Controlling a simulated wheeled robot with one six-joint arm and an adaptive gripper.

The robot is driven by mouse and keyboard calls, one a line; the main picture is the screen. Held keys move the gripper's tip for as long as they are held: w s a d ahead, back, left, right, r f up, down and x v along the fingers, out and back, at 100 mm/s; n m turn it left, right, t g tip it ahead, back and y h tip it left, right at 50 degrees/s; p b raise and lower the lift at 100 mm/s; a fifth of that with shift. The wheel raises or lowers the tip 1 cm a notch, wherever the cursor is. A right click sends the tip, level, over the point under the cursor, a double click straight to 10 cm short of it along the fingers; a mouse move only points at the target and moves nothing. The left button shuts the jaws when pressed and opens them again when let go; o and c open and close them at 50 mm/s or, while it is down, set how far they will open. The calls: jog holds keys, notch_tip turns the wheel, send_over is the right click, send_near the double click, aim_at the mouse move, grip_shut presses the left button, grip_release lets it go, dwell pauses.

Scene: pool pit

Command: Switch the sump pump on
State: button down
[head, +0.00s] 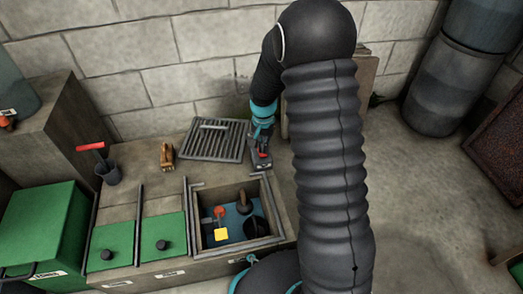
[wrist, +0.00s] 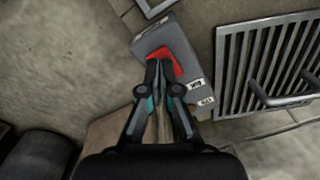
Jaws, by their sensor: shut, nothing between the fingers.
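A grey switch box (wrist: 172,38) with a red rocker (wrist: 176,64) and two small white labels on its side shows in the wrist view. My gripper (wrist: 160,66) is shut and empty, its fingertips over the red rocker. I cannot tell whether they touch it or which way the rocker is tipped. In the head view my gripper (head: 262,150) points down at the switch box (head: 262,164), beside the open pit, and covers part of it. The sump pump cannot be made out for certain among the things in the pit.
A metal grate (head: 214,140) lies left of my gripper. The open pit (head: 194,225) holds a red piece, a yellow block (head: 221,234) and a black bucket (head: 256,227). Green lids (head: 163,236), a brown object (head: 167,156) and a red-handled tool in a pot (head: 109,173) are to the left.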

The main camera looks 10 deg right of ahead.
aim_at(264, 156)
jog(key=shift+f, duration=1.05)
dwell(0.5)
jog(key=shift+r, duration=0.15)
jog(key=shift+r+p, duration=2.3)
jog(key=shift+r, duration=1.1)
jog(key=shift+s+f+n, duration=0.1)
jog(key=shift+s+n, duration=0.35)
jog(key=shift+n, duration=0.05)
jog(key=s+r+n+t+p, duration=0.2)
jog(key=s+r+p, duration=0.1)
jog(key=s+r, duration=1)
jog(key=s+r+n+t+p, duration=0.2)
jog(key=s+r+n+t, duration=0.1)
jog(key=s+r, duration=1.1)
notch_tip(264, 156, up, 6)
jog(key=shift+s+f+t+p, duration=0.2)
jog(key=shift+s+t+p, duration=0.1)
jog(key=shift+p, duration=0.1)
